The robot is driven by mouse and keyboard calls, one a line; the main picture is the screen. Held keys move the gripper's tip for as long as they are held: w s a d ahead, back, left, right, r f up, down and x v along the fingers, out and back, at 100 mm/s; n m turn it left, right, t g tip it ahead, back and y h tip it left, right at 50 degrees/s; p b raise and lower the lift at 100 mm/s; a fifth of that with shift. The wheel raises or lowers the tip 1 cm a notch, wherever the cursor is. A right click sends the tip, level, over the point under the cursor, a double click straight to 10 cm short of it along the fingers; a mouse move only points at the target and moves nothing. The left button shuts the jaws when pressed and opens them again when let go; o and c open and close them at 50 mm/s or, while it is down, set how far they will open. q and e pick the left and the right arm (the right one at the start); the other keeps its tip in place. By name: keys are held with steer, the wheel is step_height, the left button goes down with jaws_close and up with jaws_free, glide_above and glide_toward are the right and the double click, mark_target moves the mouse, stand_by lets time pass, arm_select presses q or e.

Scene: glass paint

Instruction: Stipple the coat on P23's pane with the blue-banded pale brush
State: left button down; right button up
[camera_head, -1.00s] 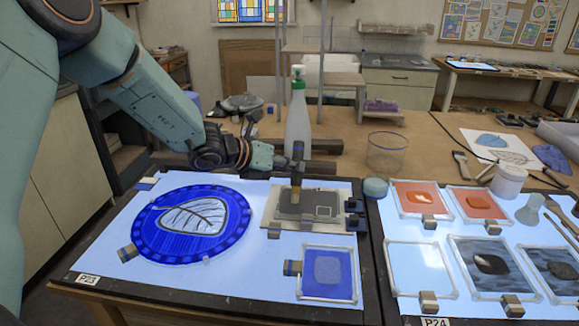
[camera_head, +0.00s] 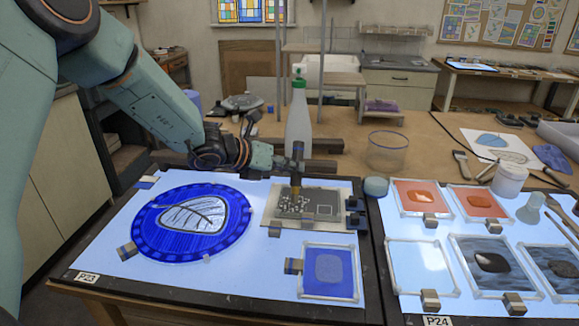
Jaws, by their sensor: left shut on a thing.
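The P23 light panel (camera_head: 110,245) lies at left with its label at the front corner. On it, at the back right, lies a pane with a dark grey coat (camera_head: 322,197). Pale speckles show in the left part of the coat, and a pale square outline shows at its right. My left gripper (camera_head: 290,162) is shut on an upright brush (camera_head: 298,168) above this pane. The brush has a dark upper part and a yellowish lower part; no blue band can be made out. Its lower end is at the speckled area; contact is hard to tell. My right gripper is out of view.
A blue roundel with a leaf (camera_head: 170,245) and a small blue pane (camera_head: 343,285) lie on the same panel. A spray bottle (camera_head: 298,125) stands behind the gripper, and a glass jar (camera_head: 387,152) to the right. The P24 panel (camera_head: 418,262) holds several panes.

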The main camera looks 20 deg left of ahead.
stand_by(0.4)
arm_select(q)
steer(key=shift+r+p, duration=0.85)
steer(key=shift+r, duration=0.25)
steer(key=shift+w+d+f+b, duration=0.1)
steer(key=shift+w+d+b, duration=0.1)
steer(key=shift+b, duration=0.1)
steer(key=shift+w+d+f+b, duration=0.1)
steer(key=shift+w+d+b, duration=0.05)
steer(key=shift+d+b, duration=0.5)
steer(key=shift+w+d+r+b, duration=0.1)
steer(key=shift+w+d+b, duration=0.2)
steer(key=shift+d, duration=0.55)
steer(key=shift+w+d+r+b, duration=0.15)
steer(key=shift+d+b, duration=0.3)
steer(key=shift+d, duration=0.35)
steer(key=shift+w+d+f+b, duration=0.1)
steer(key=shift+w+d+b, duration=0.2)
steer(key=shift+d, duration=0.55)
